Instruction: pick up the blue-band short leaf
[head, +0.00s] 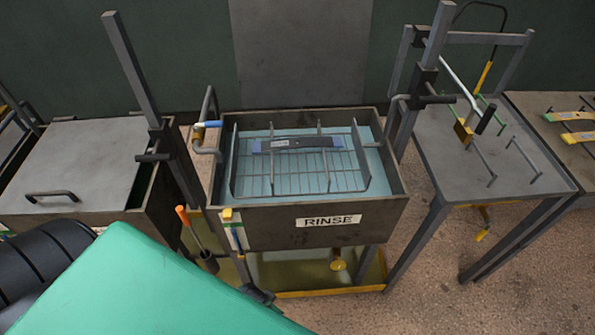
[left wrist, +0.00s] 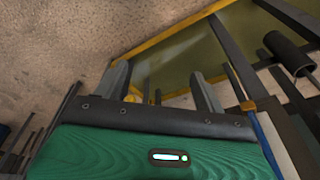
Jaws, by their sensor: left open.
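A dark flat leaf (head: 295,143) with blue ends lies across the wire rack (head: 365,183) in the rinse tank (head: 270,236). It lies near the back of the rack, among the rack's upright posts. My left arm's green cover fills the lower left of the head view, and dark gripper parts (head: 258,293) show at its edge, low in front of the tank. In the left wrist view my left gripper (left wrist: 160,82) is open and empty, its fingers spread over the yellow-edged floor tray (left wrist: 183,34). The leaf is not in that view. My right gripper is not in view.
Grey posts stand on both sides of the tank. A lidded tank (head: 75,160) is at left. A grey table (head: 440,160) with pegs is at right, and other banded leaves (head: 567,116) lie beyond it. An orange-handled tool (head: 183,216) hangs at the tank's left front.

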